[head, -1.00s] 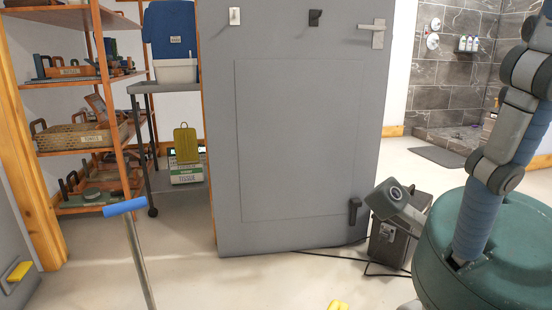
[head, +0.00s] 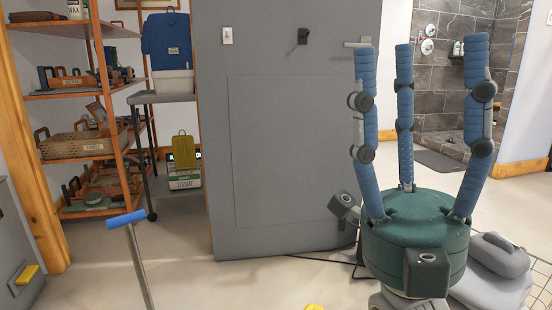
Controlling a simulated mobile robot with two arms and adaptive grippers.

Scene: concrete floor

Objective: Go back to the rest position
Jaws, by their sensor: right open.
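My right gripper (head: 420,50) stands upright on the right side of the head view. It has a round green palm and three long blue padded fingers with grey joints. The fingers are spread apart and point up, with nothing between them. It is in front of the right edge of the grey door and the tiled shower area, and I see no contact with either. My left gripper is not in view.
A grey door (head: 285,150) fills the middle. Wooden shelves (head: 70,98) with trays and tools stand at left, beside a grey cart (head: 165,97). A blue-handled pole (head: 127,219) rises in front. A cable (head: 310,259) lies on the floor. Bare floor shows at centre left.

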